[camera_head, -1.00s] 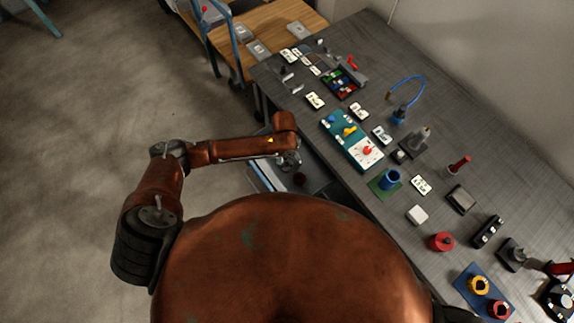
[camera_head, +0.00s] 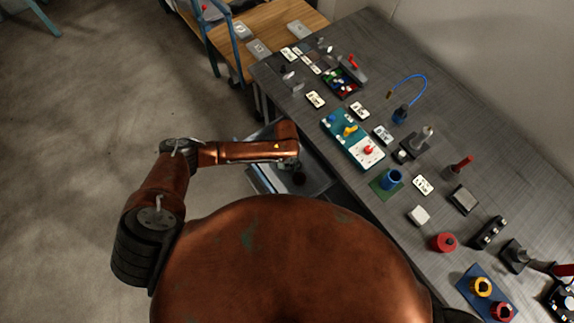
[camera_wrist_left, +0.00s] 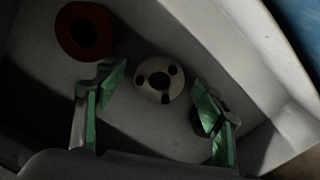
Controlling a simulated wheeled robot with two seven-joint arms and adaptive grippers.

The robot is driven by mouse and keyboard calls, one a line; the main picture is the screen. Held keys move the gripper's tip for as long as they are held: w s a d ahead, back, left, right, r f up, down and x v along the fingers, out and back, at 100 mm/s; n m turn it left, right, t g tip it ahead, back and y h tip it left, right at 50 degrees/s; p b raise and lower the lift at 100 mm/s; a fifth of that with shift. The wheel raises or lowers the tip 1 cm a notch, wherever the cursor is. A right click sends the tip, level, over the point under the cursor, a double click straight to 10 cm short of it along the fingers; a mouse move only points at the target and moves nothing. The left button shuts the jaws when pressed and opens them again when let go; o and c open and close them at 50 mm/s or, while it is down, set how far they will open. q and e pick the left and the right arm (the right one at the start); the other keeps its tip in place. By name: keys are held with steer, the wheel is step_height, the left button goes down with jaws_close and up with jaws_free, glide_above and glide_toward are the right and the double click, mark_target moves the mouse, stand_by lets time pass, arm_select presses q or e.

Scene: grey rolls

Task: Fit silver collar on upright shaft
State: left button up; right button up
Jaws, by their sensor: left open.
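The silver collar (camera_wrist_left: 159,79) is a pale metal ring with a centre bore and small dark holes. It lies flat on the floor of a grey bin in the left wrist view. My left gripper (camera_wrist_left: 156,112) is open above the bin, its green-padded fingers apart to the left and right of the collar, not closed on it. In the head view the left hand hangs over the bin (camera_head: 318,180) beside the bench, and the collar cannot be made out. A light upright shaft on a dark block (camera_head: 415,147) stands on the bench; I cannot tell whether it is the task's shaft. My right gripper is not in view.
A dark red ring (camera_wrist_left: 84,31) lies in the bin, upper left of the collar. Another dark round piece is partly hidden behind the right finger. Bin walls rise close around the hand. The grey bench (camera_head: 395,225) carries many fixtures, including a red-topped peg (camera_head: 462,166).

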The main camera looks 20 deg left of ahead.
arm_select(q)
steer(key=shift+c, duration=0.6)
steer(key=c, duration=1.4)
